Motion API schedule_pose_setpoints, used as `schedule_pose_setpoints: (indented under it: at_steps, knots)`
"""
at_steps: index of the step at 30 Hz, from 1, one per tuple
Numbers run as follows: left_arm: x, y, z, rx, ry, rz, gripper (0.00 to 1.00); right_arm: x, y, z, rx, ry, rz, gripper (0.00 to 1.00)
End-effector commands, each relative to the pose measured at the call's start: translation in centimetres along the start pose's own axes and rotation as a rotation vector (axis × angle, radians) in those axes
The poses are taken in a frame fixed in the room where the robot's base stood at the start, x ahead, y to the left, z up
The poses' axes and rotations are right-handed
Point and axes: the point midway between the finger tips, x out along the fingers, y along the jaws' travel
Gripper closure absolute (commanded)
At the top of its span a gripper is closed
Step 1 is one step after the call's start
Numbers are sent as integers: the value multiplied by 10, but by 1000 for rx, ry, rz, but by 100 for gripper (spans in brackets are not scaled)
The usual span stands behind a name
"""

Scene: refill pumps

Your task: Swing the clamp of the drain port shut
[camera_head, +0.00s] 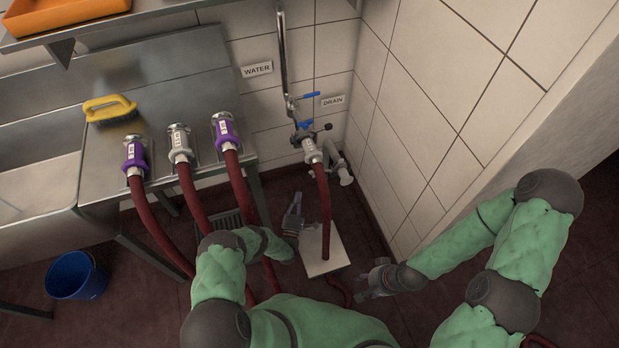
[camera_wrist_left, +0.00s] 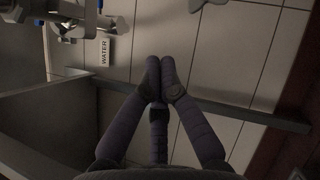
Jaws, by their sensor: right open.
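The drain port (camera_head: 342,170) is a pale metal pipe end low on the tiled wall, beneath the DRAIN label (camera_head: 332,100). A red hose's metal coupling (camera_head: 312,152) sits beside it, below a blue handle (camera_head: 304,125). A clamp with a dark knob (camera_head: 327,127) is around the top of this coupling; how far it is closed is too small to tell. My left gripper (camera_head: 293,212) is below and left of the coupling, apart from it. In the left wrist view its fingertips (camera_wrist_left: 161,80) meet with nothing between them. My right gripper (camera_head: 372,280) is open and empty, low near the floor.
Three hoses with purple and white couplings (camera_head: 180,145) hang from the steel counter (camera_head: 170,80) at left. A pale plate (camera_head: 325,250) lies under the drain hose. A blue bucket (camera_head: 75,275) stands on the floor. The tiled side wall (camera_head: 430,110) bounds the right.

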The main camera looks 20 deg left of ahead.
Motion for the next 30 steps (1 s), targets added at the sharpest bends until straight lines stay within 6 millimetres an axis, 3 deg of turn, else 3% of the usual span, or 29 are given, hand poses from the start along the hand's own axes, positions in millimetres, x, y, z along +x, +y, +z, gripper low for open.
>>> schedule_pose_setpoints:
  at_steps: [5, 18, 24, 30]
  knots:
    - [22, 0, 0, 2, -4, 2, 100, 4, 2, 0, 0, 0, 0, 53]
    - [102, -2, 1, 3, -2, 0, 100, 23, 8, -1, 0, 0, 0, 53]
    - [119, -1, 22, 1, -3, -2, 100, 23, 8, -1, 0, 0, 0, 53]
    - [126, 0, 28, 2, -1, -2, 100, 24, 9, -1, 0, 0, 0, 53]
